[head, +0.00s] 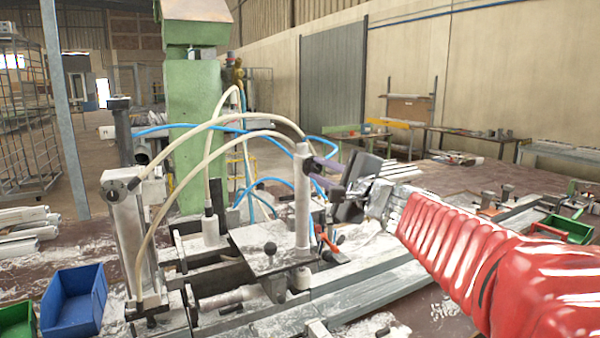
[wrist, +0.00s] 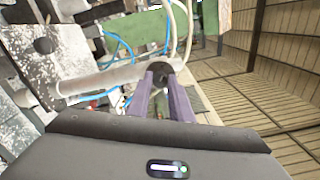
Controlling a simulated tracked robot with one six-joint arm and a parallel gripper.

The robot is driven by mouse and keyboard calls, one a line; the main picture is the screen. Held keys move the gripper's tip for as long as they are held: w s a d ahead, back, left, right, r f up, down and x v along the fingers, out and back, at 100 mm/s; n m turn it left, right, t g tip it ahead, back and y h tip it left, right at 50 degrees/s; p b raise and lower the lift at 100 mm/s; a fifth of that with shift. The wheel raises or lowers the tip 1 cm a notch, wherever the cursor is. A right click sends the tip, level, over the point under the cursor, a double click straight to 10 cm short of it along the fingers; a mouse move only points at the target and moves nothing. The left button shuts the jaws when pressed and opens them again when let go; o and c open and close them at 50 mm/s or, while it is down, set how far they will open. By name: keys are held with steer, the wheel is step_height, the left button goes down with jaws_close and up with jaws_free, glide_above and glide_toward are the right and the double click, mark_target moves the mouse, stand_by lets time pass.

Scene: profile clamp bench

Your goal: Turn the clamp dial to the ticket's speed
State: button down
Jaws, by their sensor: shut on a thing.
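The clamp dial looks like a small dark knob (wrist: 159,66) at the end of a pale cylinder (wrist: 110,78) in the wrist view. My gripper (wrist: 160,82) has its two purple fingers shut on that knob, one on each side. In the head view the same cylinder (head: 302,205) stands upright on the clamp bench, and my gripper (head: 317,166) reaches its upper end from the right. The fingers hide part of the knob there. No marks or numbers on the dial can be read. I cannot make out a ticket in either view.
Cream and blue hoses (head: 205,128) arch close to the cylinder. A taller clamp column (head: 128,235) stands at the left, before a green machine post (head: 195,130). A blue bin (head: 73,300) sits at the front left. Metal profiles (head: 370,290) lie along the front.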

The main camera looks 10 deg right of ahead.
steer(key=shift+a+f+n, duration=0.1)
steer(key=shift+f+n, duration=0.1)
steer(key=shift+n, duration=0.2)
steer(key=c, duration=1.9)
jaws_free()
steer(key=o, duration=0.3)
steer(key=shift+r, duration=0.15)
steer(key=shift+s, duration=0.1)
steer(key=v, duration=1.3)
steer(key=shift+s, duration=0.3)
